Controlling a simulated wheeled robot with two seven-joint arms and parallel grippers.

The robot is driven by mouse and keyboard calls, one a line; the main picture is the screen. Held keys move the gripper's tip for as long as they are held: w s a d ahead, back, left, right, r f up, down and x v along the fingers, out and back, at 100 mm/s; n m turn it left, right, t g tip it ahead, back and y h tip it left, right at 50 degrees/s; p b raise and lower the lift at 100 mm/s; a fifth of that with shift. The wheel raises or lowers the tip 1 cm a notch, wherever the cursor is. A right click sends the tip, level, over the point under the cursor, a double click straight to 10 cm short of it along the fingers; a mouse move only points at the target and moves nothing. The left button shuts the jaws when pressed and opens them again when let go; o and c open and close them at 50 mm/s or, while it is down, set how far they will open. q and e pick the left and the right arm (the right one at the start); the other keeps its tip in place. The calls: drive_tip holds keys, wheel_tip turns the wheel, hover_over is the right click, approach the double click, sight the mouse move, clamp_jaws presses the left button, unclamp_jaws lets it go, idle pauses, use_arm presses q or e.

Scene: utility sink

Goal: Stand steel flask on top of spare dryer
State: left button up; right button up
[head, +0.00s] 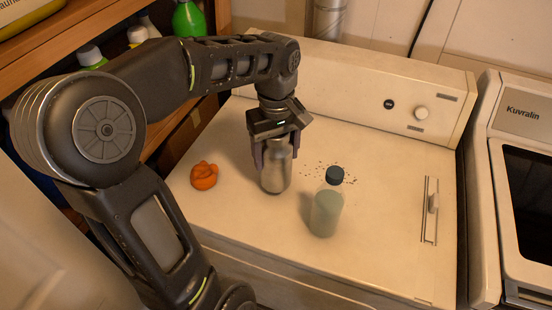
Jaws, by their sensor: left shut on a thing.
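The steel flask (274,180) is upright on or just above the cream top of the spare dryer (390,170); I cannot tell whether its base touches. My left gripper (276,155) comes from above and is shut on the flask, with its fingers on either side of the upper part. The flask's top is hidden by the gripper. My right gripper is not in view.
A bottle with a dark cap (325,209) stands right of the flask. An orange lump (204,175) lies to the left. Dark specks are scattered behind the bottle. A control panel (370,95) borders the back. A Kuvralin machine (520,150) stands at right.

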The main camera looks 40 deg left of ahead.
use_arm(q)
wheel_tip(320, 180, down, 2)
drive_tip(key=shift+f, duration=0.1)
drive_tip(key=shift+f, duration=0.15)
drive_tip(key=o, duration=1.5)
drive_tip(key=shift+f, duration=0.1)
drive_tip(key=o, duration=0.4)
drive_tip(key=shift+o, duration=0.2)
